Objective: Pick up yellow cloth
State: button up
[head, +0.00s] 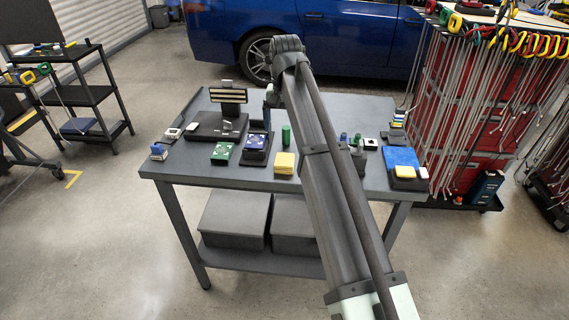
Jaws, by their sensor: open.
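A yellow folded cloth-like stack (284,162) lies near the front edge of the grey table, left of my arm. A smaller yellow piece (404,171) lies on a blue folded cloth (400,157) at the table's right end. My arm reaches from the lower right up over the table, and its links pass between these two yellow things.
A dark stand with a striped panel (228,96) is farther back. Red racks with hanging rods (470,100) stand to the right.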

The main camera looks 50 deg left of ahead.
send_over(285, 159)
jog(key=f, duration=0.7)
jog(key=shift+d+f, duration=0.2)
jog(key=shift+f, duration=0.05)
jog(key=shift+s+a+f, duration=0.1)
jog(key=shift+f, duration=1.4)
jog(key=shift+a+f, duration=0.1)
jog(key=shift+f, duration=1.35)
jog(key=c, duration=1)
jog(key=shift+r, duration=5.05)
